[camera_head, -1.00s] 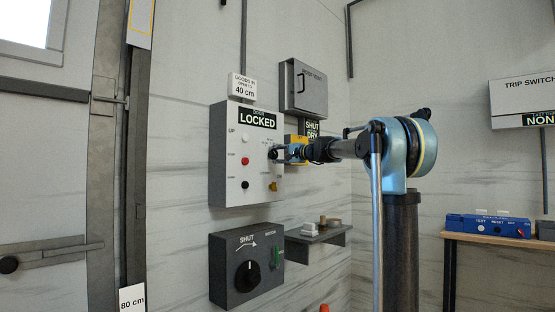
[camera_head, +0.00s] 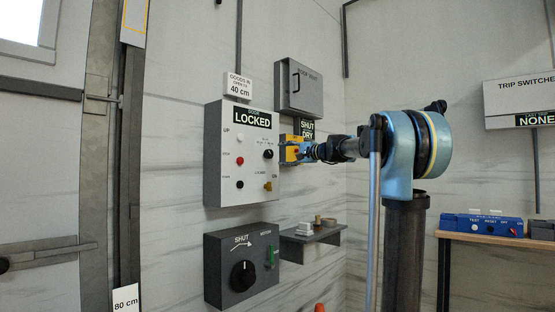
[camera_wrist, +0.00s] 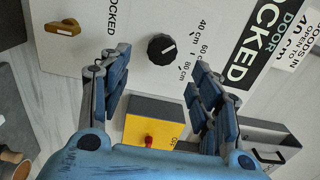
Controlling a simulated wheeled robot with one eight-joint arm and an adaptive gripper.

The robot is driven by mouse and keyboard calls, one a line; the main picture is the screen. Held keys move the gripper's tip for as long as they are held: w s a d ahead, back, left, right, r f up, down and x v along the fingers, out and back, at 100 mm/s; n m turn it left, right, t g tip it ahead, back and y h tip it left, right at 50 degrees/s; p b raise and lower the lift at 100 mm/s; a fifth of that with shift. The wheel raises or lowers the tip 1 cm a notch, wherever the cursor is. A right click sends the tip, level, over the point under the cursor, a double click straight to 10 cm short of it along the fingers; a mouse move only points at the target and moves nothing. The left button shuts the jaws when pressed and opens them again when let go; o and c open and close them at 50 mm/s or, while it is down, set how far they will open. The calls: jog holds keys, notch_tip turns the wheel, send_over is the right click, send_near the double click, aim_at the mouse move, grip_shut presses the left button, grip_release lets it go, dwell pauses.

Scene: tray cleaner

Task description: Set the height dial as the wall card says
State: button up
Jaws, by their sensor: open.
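The height dial is a black round knob (camera_wrist: 161,49) on the white door panel (camera_head: 213,180), with 40, 60 and 80 cm marks beside it. It also shows in the head view (camera_head: 268,154). In the wrist view its white line points up and right, seemingly toward the 40 cm mark; the exact setting is hard to tell. The wall card (camera_head: 238,87) above the panel reads "Goods in, open to 40 cm"; part of it shows in the wrist view (camera_wrist: 298,38). My gripper (camera_wrist: 158,62) is open and empty, fingers on either side of the dial's line, apart from it.
The panel reads "LOCKED" and bears white, red and black buttons and a yellow key switch (camera_wrist: 62,29). A yellow-faced box (camera_wrist: 150,130) sits right of the panel. A grey motor box (camera_head: 215,265) and a small shelf (camera_head: 325,235) are below. An "80 cm" label (camera_head: 126,299) is at lower left.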

jog(key=shift+v, duration=1.8)
jog(key=s+d+f+n+g+h, duration=0.1)
jog(key=s+f+n+g+h, duration=0.2)
jog(key=s+f, duration=0.95)
jog(key=s+d+f+n+g+h, duration=0.1)
jog(key=s+f+n+g+h, duration=0.1)
jog(key=s+f, duration=1.1)
jog(key=s+d+f+n+g+h, duration=0.1)
jog(key=s+d+f+h, duration=0.2)
jog(key=f, duration=0.7)
jog(key=s+d+f+g+h, duration=0.1)
jog(key=s+d+f+h, duration=0.2)
jog(key=s+d+f, duration=0.5)
jog(key=s+d+f+n+g+h, duration=0.1)
jog(key=s+d+f+h, duration=0.2)
jog(key=s+f, duration=0.6)
notch_tip(320, 180, down, 5)
jog(key=shift+d+f+n+g, duration=0.2)
jog(key=shift+d+n+g, duration=0.15)
jog(key=shift+d, duration=0.9)
jog(key=shift+s, duration=0.1)
